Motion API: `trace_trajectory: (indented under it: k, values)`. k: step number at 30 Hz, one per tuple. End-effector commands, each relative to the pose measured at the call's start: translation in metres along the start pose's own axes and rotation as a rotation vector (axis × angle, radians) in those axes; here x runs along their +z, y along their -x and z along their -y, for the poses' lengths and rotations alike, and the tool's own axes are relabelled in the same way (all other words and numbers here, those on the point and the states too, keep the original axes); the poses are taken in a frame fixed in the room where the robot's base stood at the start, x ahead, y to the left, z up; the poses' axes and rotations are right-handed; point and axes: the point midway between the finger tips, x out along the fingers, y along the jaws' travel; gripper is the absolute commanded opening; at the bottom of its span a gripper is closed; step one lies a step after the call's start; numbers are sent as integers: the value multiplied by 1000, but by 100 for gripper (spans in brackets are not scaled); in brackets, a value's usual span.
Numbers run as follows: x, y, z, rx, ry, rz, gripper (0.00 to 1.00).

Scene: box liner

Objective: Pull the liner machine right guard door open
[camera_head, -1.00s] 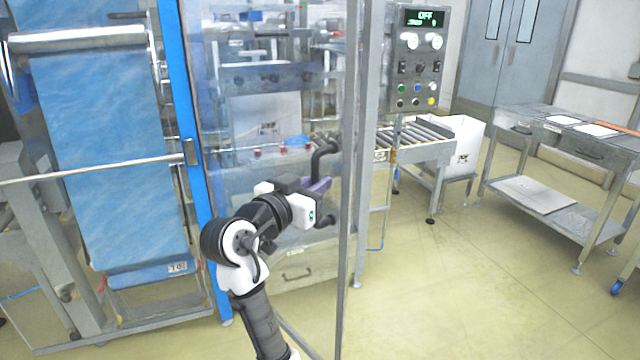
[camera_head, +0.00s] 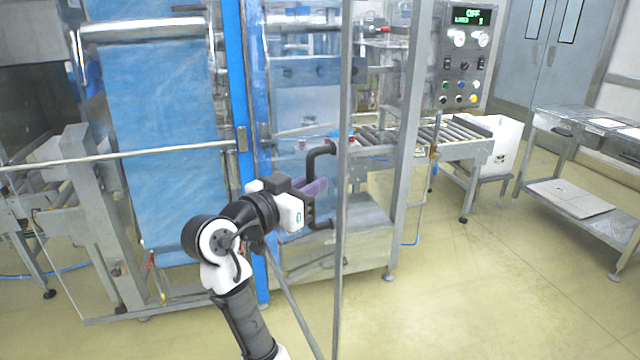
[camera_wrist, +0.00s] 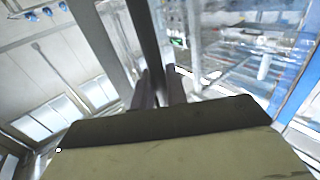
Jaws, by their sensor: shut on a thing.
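The right guard door is a clear panel in a grey metal frame (camera_head: 344,220). It stands swung out from the blue post (camera_head: 238,80), at an angle to the machine front. Its dark C-shaped handle (camera_head: 318,150) is near the free edge. My gripper (camera_head: 318,187) is at the middle of the handle, shut on it. In the wrist view, the two fingers (camera_wrist: 158,90) close around the dark handle bar (camera_wrist: 146,45). The exact finger contact is partly hidden.
A control panel (camera_head: 462,60) on a post stands right of the door, with a roller conveyor (camera_head: 430,135) behind. A steel cart (camera_head: 575,195) is at the far right. Blue film (camera_head: 160,140) hangs at the left. The floor (camera_head: 470,290) at front right is clear.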

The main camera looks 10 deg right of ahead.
Motion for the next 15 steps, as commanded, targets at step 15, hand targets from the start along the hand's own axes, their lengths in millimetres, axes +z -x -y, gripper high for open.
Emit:
trace_trajectory:
  k: [15]
  values:
    - [-1,6,6,-4,1,-2,0]
